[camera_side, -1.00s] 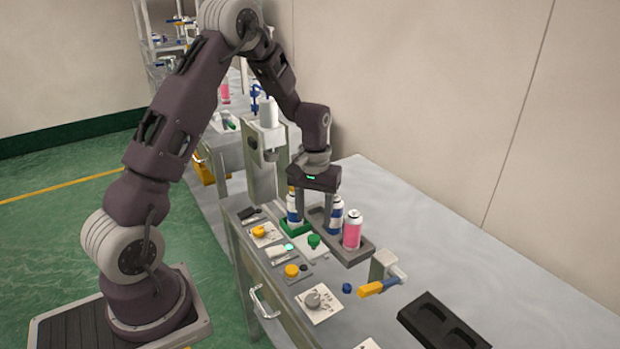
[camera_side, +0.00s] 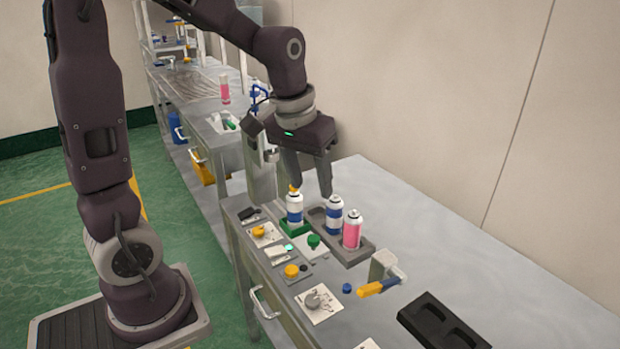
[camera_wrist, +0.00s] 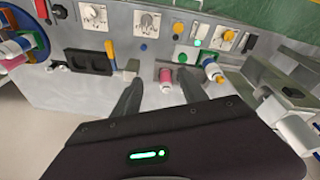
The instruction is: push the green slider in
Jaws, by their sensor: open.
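The green slider (camera_side: 287,231) is a low green base at the front of the grey press (camera_side: 262,180). A white-and-blue can (camera_side: 294,208) with a yellow-orange top stands upright on it. In the wrist view this can (camera_wrist: 213,71) shows right of my fingers and largely covers the slider. My gripper (camera_side: 311,191) is open and empty, tilted, with its fingertips above and close to the cans. In the wrist view my gripper (camera_wrist: 163,80) has its two fingers spread apart. I cannot tell whether a finger touches the can.
A grey tray (camera_side: 354,257) beside the slider holds another white-and-blue can (camera_side: 334,214) and a pink can (camera_side: 352,230). A green knob (camera_side: 314,240), yellow buttons (camera_side: 291,271) and a grey dial (camera_side: 318,299) line the front. A yellow-handled clamp (camera_side: 372,288) and black tray (camera_side: 440,319) lie right.

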